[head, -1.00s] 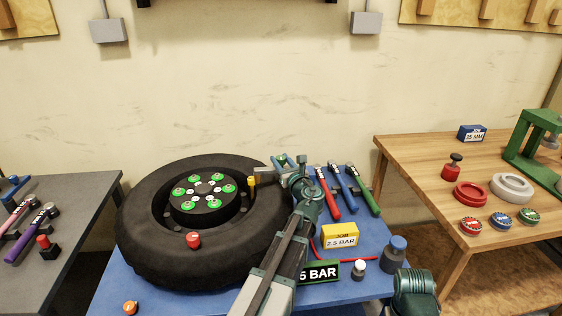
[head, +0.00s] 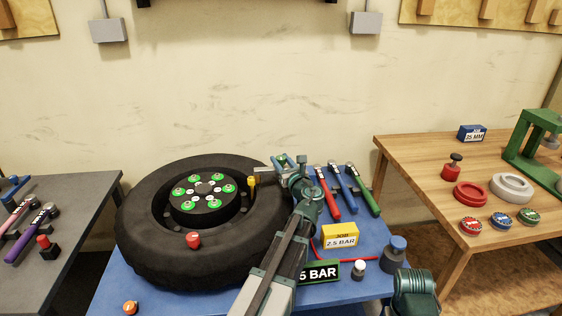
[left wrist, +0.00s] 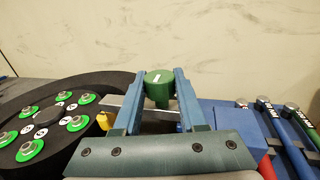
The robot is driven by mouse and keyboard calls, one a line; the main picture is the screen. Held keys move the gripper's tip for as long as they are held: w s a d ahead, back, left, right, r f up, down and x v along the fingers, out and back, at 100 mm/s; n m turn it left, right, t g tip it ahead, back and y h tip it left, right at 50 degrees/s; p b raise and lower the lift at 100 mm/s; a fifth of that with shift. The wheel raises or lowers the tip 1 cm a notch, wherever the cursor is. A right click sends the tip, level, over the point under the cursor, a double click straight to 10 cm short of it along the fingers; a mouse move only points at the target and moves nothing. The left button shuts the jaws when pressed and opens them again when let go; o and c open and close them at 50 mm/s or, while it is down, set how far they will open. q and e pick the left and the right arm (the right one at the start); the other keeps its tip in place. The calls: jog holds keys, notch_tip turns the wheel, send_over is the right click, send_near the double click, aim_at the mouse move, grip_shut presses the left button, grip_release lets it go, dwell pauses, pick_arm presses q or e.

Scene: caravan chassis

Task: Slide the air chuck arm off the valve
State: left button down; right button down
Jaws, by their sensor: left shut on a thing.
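The black tyre and wheel (head: 150,245) lies flat on the blue table. A yellow valve (head: 252,182) stands at its right side; it also shows in the left wrist view (left wrist: 103,121). The air chuck arm (left wrist: 122,102) is a flat grey bar reaching left towards the valve top; I cannot tell whether they touch. Its green knob (left wrist: 159,78) stands between the fingers of my left gripper (head: 285,160), which is shut on it. My left forearm hides part of the table and of the dark BAR display (head: 320,272). My right gripper is out of view.
Red, blue and green-handled tools (head: 345,190) lie just right of my left gripper. A yellow job card (head: 340,236) reading 2.5 BAR stands nearer. A red knob (head: 193,240) is at the wheel. A wooden table (head: 415,155) is at right, a grey one (head: 90,205) at left.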

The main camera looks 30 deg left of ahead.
pick_arm(q)
jog(key=w+d, duration=0.4)
jog(key=d, duration=0.1)
jog(key=w+d, duration=0.1)
jog(key=d, duration=0.2)
jog(key=shift+w, duration=0.4)
jog(key=shift+c, duration=2.3)
grip_release()
jog(key=shift+w+d, duration=0.1)
jog(key=shift+d, duration=0.1)
jog(key=shift+a, duration=0.1)
jog(key=shift+s, duration=0.2)
jog(key=v, duration=1.3)
jog(key=shift+d, duration=0.35)
jog(key=shift+s, duration=0.2)
